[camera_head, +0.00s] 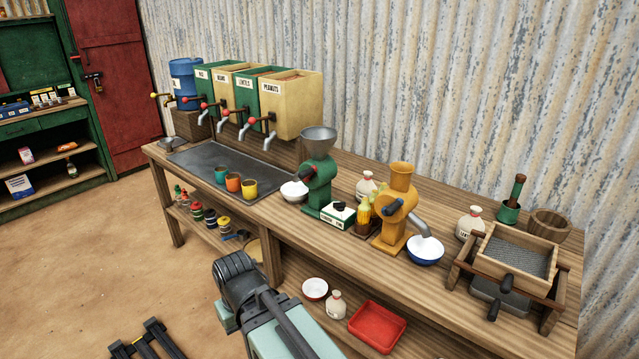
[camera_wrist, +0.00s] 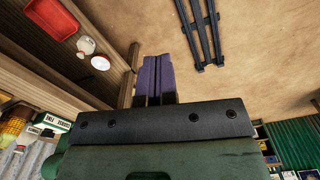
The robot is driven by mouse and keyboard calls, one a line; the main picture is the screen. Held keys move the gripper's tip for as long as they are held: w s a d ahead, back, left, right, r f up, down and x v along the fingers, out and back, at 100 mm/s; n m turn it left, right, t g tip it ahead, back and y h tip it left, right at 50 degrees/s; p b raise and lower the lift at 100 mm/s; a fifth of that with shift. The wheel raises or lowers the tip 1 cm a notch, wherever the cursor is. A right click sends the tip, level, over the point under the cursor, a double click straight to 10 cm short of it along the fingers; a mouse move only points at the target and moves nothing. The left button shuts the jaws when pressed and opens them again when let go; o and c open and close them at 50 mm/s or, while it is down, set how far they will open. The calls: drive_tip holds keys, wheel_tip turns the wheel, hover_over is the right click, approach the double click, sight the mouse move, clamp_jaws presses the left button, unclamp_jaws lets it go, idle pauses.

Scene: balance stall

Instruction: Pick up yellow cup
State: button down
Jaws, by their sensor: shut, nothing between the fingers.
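The yellow cup (camera_head: 250,189) stands upright on the dark mat (camera_head: 213,160) at the left part of the workbench in the head view. It is the rightmost of three cups in a row, beside an orange cup (camera_head: 233,182) and a green cup (camera_head: 220,174). My gripper (camera_wrist: 154,62) shows in the wrist view with its purple fingers together and nothing between them. It is over the floor in front of the bench, away from the cups. The yellow cup is not visible in the wrist view.
Dispensers with taps (camera_head: 240,95) stand behind the cups. A white bowl (camera_head: 294,191) and a green grinder (camera_head: 319,180) stand to the cups' right, close by. The lower shelf holds a red tray (camera_head: 377,325), also in the wrist view (camera_wrist: 50,17). The floor before the bench is largely clear.

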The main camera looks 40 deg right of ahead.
idle(0.4)
drive_tip(key=shift+c, duration=0.2)
unclamp_jaws()
idle(0.3)
